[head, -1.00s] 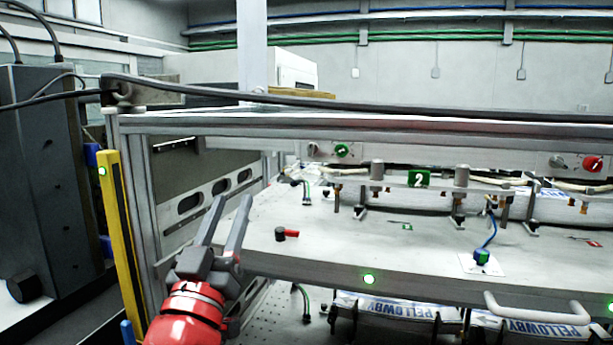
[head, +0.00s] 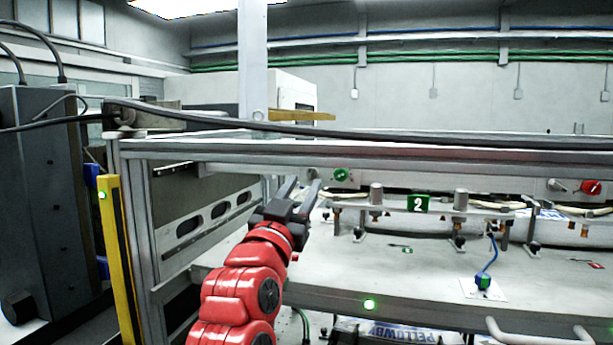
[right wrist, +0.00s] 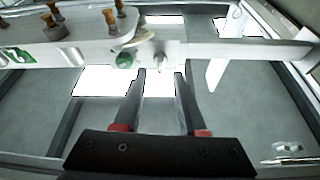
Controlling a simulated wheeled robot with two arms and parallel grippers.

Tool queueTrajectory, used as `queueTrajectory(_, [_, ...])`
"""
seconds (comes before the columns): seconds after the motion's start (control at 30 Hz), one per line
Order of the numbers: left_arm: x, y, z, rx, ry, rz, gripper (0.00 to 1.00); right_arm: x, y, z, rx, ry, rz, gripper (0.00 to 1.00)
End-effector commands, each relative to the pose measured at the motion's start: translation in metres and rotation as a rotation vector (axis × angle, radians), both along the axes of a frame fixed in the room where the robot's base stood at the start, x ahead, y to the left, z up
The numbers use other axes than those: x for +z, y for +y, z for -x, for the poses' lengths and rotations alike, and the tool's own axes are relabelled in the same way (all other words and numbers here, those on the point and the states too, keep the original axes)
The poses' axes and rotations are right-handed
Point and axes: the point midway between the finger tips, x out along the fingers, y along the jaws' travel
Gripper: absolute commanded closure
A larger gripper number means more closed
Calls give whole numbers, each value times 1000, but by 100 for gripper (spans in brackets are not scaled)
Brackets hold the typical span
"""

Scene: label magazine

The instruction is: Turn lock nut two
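A round green knob (head: 341,175) sits on the front rail, left of a green plate marked 2 (head: 418,203). It also shows in the right wrist view (right wrist: 124,60). A small silver fitting (right wrist: 160,60) sits beside it on the rail; I cannot tell for sure which of them is lock nut two. My right gripper (head: 302,184) is raised near the rail, just left of the green knob. In the right wrist view its fingers (right wrist: 160,74) are apart and empty, with the silver fitting just beyond the gap. My left gripper is not in view.
A red knob (head: 590,187) sits on the rail at far right. A blue-green connector (head: 483,282) with a blue cable stands on the bench (head: 390,280). A frame beam (head: 400,152) runs above the rail. A yellow post (head: 118,260) stands at left.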

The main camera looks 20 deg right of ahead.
Motion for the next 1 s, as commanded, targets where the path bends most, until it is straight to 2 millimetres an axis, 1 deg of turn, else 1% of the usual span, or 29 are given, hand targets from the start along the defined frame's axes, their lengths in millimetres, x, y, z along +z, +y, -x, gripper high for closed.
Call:
queueTrajectory(0.03, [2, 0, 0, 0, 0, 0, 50, 4, -5, -6, -2, 1, -3, 60])
queueTrajectory(0.1, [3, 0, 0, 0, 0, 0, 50, 7, -10, -12, -2, 1, -3, 60])
queueTrajectory(0.2, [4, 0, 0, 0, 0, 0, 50, 10, -14, -19, -1, 1, -1, 60])
queueTrajectory(0.33, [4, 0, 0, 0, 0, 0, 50, 11, -16, -22, 1, 0, 0, 60])
queueTrajectory(0.53, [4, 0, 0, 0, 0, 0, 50, 11, -16, -22, 1, 0, 0, 60])
queueTrajectory(0.57, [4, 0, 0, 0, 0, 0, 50, 11, -16, -22, 1, 0, 0, 62])
queueTrajectory(0.7, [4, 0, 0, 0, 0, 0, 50, 11, -16, -22, 1, 0, 0, 87])
queueTrajectory(0.77, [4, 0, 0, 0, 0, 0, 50, 11, -16, -22, 1, 0, 0, 98])
queueTrajectory(0.8, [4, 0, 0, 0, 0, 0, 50, 11, -16, -22, 1, 0, 0, 100])
queueTrajectory(1.0, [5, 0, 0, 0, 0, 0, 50, 12, -16, -22, 1, 2, 5, 100])
